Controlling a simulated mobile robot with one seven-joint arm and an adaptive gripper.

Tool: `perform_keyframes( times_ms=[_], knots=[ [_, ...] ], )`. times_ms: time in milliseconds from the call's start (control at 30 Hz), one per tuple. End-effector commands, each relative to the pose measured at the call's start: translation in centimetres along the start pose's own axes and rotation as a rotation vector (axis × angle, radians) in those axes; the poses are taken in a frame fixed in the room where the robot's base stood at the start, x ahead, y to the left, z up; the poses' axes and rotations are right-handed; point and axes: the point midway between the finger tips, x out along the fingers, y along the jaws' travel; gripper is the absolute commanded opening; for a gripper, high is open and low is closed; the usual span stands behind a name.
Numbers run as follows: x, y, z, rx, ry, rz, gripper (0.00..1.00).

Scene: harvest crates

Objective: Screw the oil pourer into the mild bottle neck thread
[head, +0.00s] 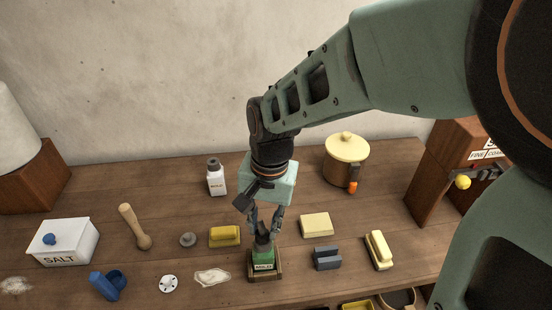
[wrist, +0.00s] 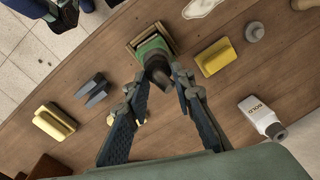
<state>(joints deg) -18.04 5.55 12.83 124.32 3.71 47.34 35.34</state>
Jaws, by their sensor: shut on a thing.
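The green mild bottle (head: 263,259) stands upright in a square wooden holder (head: 265,278) near the table's front edge; the wrist view shows the green bottle (wrist: 151,46) from above. My gripper (head: 264,230) is directly over it, pointing down. It is shut on the dark grey oil pourer (head: 263,241), which also shows between the fingertips in the wrist view (wrist: 157,66). The pourer is at the top of the bottle and hides the neck. I cannot tell whether its thread is engaged.
The white bold bottle (head: 216,178) stands behind to the left. A yellow block (head: 224,237) and a grey knob (head: 188,240) lie left; a grey block (head: 327,258) and pale yellow block (head: 316,225) lie right. A yellow-lidded pot (head: 345,165) stands at the back.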

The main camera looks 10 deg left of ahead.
Motion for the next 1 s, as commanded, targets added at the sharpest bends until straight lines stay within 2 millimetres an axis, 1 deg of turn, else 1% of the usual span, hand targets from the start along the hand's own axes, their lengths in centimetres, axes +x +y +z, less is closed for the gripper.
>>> perform_keyframes(
  times_ms=[33,67,200,233,467,567,667,1000],
  knots=[
    [0.1,-0.1,-0.1,0.029,0.007,-0.003,0.09],
    [0.0,-0.1,-0.1,0.024,0.006,-0.003,0.26],
    [0.0,-0.1,-0.1,0.022,0.004,-0.002,0.41],
    [0.0,-0.1,-0.1,0.022,0.004,-0.002,0.43],
    [0.0,0.0,0.0,0.022,0.003,-0.001,0.43],
    [-0.3,0.0,-0.1,0.022,0.004,-0.002,0.43],
    [-1.3,-0.1,-0.1,0.022,0.007,-0.003,0.43],
    [-6.5,-0.1,-0.1,0.02,0.009,-0.005,0.43]
  ],
)
